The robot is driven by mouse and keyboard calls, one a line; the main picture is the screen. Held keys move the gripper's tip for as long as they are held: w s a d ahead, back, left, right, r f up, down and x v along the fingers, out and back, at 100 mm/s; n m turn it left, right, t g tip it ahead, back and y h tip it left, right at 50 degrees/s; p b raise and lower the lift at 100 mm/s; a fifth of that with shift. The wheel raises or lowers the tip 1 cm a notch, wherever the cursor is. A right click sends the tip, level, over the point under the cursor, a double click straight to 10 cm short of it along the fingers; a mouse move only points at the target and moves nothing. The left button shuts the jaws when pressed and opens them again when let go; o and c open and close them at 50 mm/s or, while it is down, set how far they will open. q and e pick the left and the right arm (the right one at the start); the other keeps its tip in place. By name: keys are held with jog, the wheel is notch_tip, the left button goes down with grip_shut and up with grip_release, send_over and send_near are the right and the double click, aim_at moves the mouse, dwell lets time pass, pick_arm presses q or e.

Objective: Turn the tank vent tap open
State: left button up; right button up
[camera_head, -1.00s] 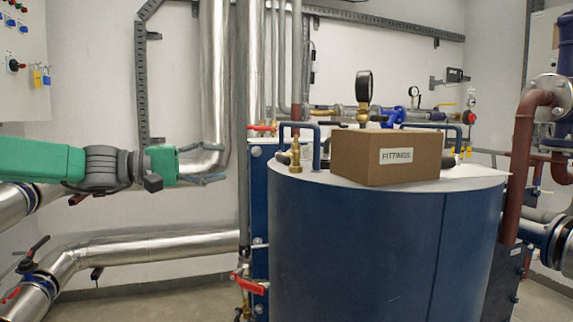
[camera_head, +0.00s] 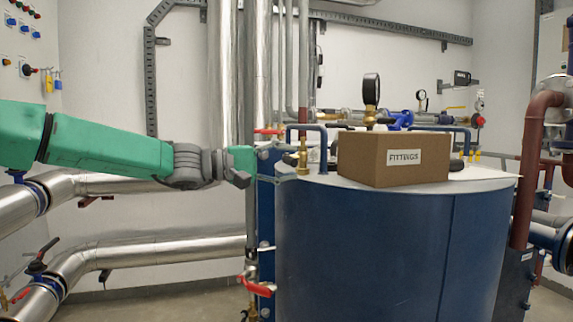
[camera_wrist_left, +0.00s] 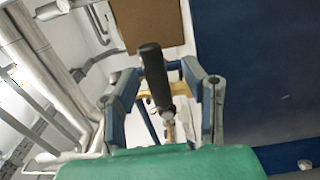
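The tank vent tap (camera_head: 303,157) is a small brass valve on the left of the tank's pale top. In the left wrist view its black lever (camera_wrist_left: 153,75) points toward the camera, with brass (camera_wrist_left: 170,130) beneath. My left gripper (camera_head: 288,176) is at the tap's left side in the head view. In the wrist view the left gripper (camera_wrist_left: 160,72) is open, one finger on each side of the lever, with gaps visible. Contact cannot be told. The blue tank (camera_head: 390,250) stands upright. My right gripper is out of view.
A cardboard box (camera_head: 375,165) labelled FITTINGS sits on the tank top, right of the tap. A blue lifting handle (camera_head: 306,127) arches behind the tap. A pressure gauge (camera_head: 371,90) rises behind the box. A red-handled valve (camera_head: 257,287) is low beside the tank.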

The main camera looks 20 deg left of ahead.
pick_arm(q)
jog(key=shift+d+r, duration=0.1)
jog(key=shift+d, duration=0.6)
grip_shut()
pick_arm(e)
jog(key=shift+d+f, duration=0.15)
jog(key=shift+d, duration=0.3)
pick_arm(q)
jog(key=shift+a, duration=0.15)
